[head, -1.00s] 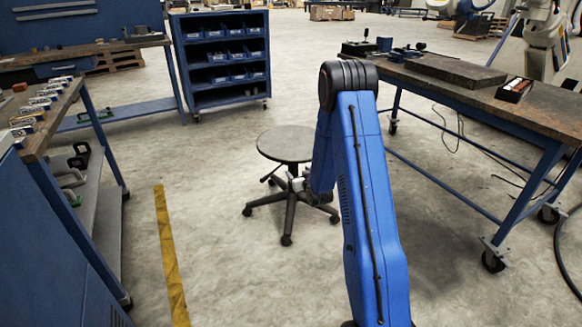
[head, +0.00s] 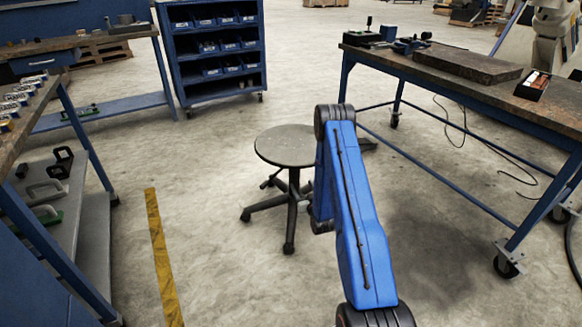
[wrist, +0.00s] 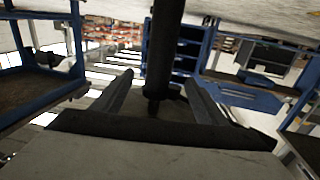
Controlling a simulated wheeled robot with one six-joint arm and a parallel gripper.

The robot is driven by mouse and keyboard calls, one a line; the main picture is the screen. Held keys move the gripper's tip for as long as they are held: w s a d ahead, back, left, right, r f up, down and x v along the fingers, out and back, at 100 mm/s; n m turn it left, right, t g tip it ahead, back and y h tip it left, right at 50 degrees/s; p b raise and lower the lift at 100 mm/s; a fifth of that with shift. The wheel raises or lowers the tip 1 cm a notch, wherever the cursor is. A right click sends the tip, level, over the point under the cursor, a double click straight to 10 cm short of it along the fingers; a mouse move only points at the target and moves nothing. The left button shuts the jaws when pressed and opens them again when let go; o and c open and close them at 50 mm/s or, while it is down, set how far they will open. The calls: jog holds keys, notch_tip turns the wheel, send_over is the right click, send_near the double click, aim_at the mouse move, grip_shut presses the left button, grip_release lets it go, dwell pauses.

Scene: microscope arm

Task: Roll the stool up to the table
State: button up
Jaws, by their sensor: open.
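The stool (head: 287,146) has a round grey seat on a dark post and a dark wheeled base. It stands upright on the floor, left of the table (head: 445,66) and apart from it. The table has a worn dark top, blue legs and casters. In the wrist view, my gripper (wrist: 158,82) is open, with one finger on each side of the stool's dark post (wrist: 165,40). I cannot tell whether either finger touches the post. In the head view, my blue arm hides most of the gripper.
A blue bin shelf (head: 212,50) stands behind at the left. A workbench (head: 35,95) with a lower shelf is at the left edge, and a yellow strip (head: 163,255) lies on the floor. The floor between stool and table is clear except for my arm.

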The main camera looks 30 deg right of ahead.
jog(key=w+d, duration=0.2)
jog(key=w, duration=1.4)
jog(key=shift+w+d, duration=0.2)
jog(key=shift+d, duration=0.15)
